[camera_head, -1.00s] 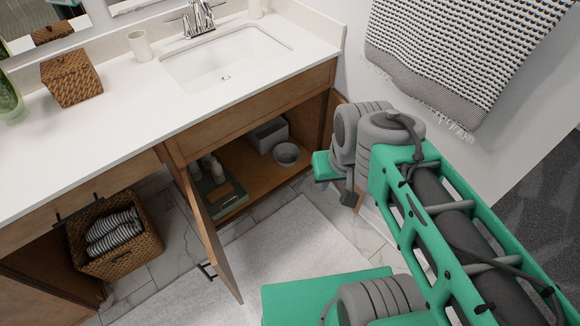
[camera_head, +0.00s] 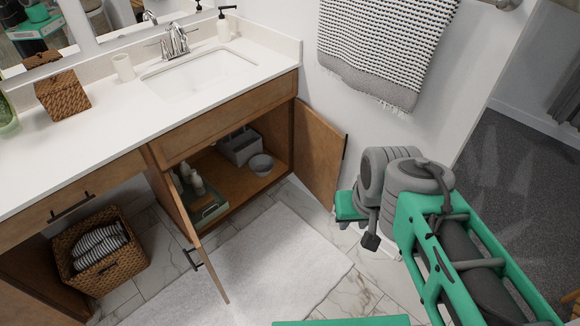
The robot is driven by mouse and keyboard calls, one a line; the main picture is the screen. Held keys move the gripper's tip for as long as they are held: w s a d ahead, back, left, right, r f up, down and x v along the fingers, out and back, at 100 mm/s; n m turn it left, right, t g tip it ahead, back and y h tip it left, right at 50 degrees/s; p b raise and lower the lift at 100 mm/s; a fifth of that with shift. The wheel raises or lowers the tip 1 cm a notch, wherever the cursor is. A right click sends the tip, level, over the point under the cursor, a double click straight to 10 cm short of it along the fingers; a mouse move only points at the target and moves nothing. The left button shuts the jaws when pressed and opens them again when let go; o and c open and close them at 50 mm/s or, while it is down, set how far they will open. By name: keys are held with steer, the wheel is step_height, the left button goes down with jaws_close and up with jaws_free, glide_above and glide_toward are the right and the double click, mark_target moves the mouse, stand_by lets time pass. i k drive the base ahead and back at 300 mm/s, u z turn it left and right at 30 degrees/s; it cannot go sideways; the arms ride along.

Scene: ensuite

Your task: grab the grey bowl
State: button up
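The grey bowl (camera_head: 261,165) sits upright on the floor of the open cabinet (camera_head: 235,185) under the sink, toward its right side. It is small and round, and nothing hides it. A grey caddy (camera_head: 239,147) stands just behind it to the left. My arm, green and grey, reaches in from the lower right, well to the right of the bowl and outside the cabinet. My gripper's fingers do not show clearly, so I cannot tell whether they are open or shut.
The left cabinet door (camera_head: 200,245) and right cabinet door (camera_head: 318,152) stand open. A green tray (camera_head: 207,213) with bottles is left of the bowl. A wicker basket (camera_head: 125,272) stands at lower left. A white rug (camera_head: 270,255) lies in front.

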mark_target(262, 166)
steer(key=z, duration=0.1)
steer(key=i, duration=1.9)
steer(key=u, duration=2.55)
